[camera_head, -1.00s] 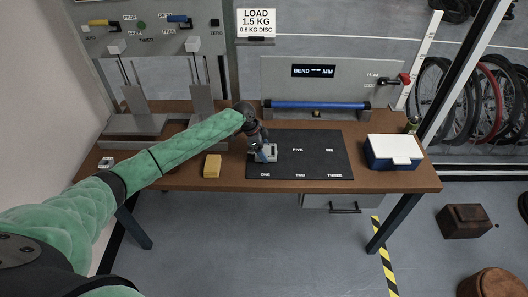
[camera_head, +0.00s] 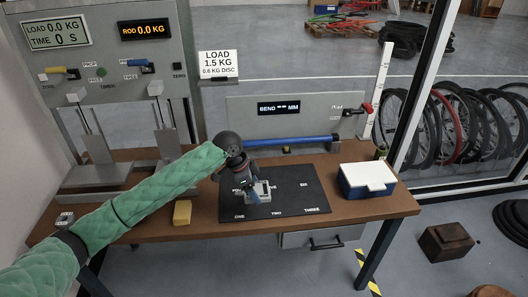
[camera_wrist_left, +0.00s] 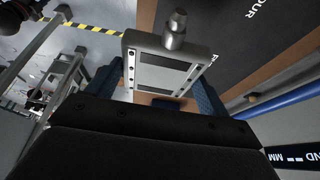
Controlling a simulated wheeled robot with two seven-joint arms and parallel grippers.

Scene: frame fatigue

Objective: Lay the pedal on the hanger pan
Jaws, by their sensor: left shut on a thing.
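The pedal (camera_head: 260,191) is a light grey flat frame with a metal spindle. My left gripper (camera_head: 251,184) is shut on it, over the dark mat in the head view. In the left wrist view the pedal (camera_wrist_left: 165,68) sits between the blue fingers, with its spindle towards the top edge. It appears held above the mat, clear of the label FOUR. I cannot make out for sure which part is the hanger pan. My right gripper is not in view.
The dark numbered mat (camera_head: 300,204) lies on the wooden table, with a yellow block (camera_head: 182,212) to its left and a blue box with a white lid (camera_head: 368,181) to its right. A blue rod (camera_head: 292,141) lies behind. Two grey stands (camera_head: 96,168) are at the left.

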